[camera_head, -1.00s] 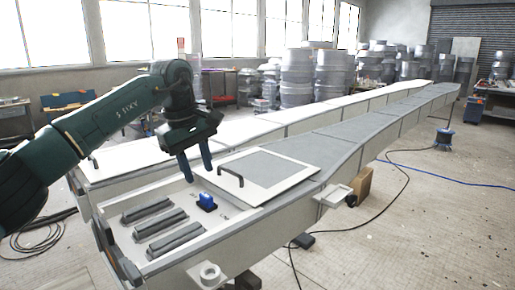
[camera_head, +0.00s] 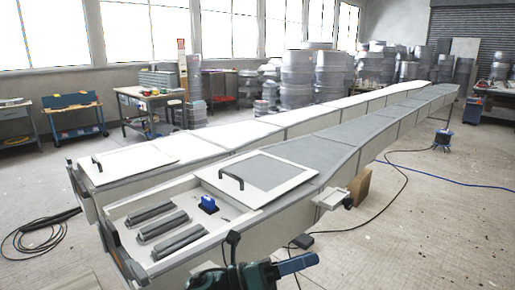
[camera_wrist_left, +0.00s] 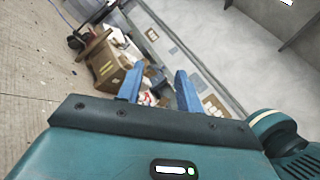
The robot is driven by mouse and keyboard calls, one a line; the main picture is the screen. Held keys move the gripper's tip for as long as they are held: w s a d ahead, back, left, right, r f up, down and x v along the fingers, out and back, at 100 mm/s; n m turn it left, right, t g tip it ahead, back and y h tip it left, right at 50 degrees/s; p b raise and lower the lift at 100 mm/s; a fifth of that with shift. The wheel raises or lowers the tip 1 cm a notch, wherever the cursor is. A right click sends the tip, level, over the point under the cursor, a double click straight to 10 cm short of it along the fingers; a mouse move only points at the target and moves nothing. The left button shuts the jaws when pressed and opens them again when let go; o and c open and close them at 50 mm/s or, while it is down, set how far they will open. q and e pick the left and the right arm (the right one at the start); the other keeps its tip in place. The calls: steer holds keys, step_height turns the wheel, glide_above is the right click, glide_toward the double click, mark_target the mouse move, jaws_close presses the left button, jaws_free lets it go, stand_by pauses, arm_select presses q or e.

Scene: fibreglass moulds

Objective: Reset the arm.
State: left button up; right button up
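My left gripper (camera_head: 298,265) is low at the bottom edge of the head view, in front of the near side of the mould. Its blue fingers point right. In the left wrist view the two fingers (camera_wrist_left: 158,86) stand apart with nothing between them. Most of the left arm is out of the head view. My right gripper is not in view.
The long mould (camera_head: 310,205) runs from front left to back right. Its open compartment holds grey rolls (camera_head: 164,222) and a blue object (camera_head: 208,204); a lid panel with a handle (camera_head: 231,178) lies beside it. A cardboard box (camera_head: 359,187) and cables are on the floor.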

arm_select(q)
steer(key=s+a+f+n+t+y+p, duration=0.15)
steer(key=a+f+n+t+y, duration=0.5)
steer(key=n, duration=0.85)
steer(key=s+a+f+n+t+y, duration=0.2)
steer(key=a+f+n+t+y, duration=0.45)
steer(key=n, duration=0.85)
steer(key=s+a+f+n+g+y, duration=0.2)
steer(key=s+a+f+n, duration=0.2)
steer(key=s, duration=0.3)
steer(key=s+a+f+n+g+y, duration=0.2)
steer(key=s+a+f+n+g, duration=0.1)
steer(key=s+a+f+n, duration=0.2)
step_height(320, 180, down, 3)
steer(key=shift+s+a+r+n+g+p, duration=0.2)
steer(key=shift+s+a+n+g+p, duration=0.15)
steer(key=shift+s+n, duration=0.65)
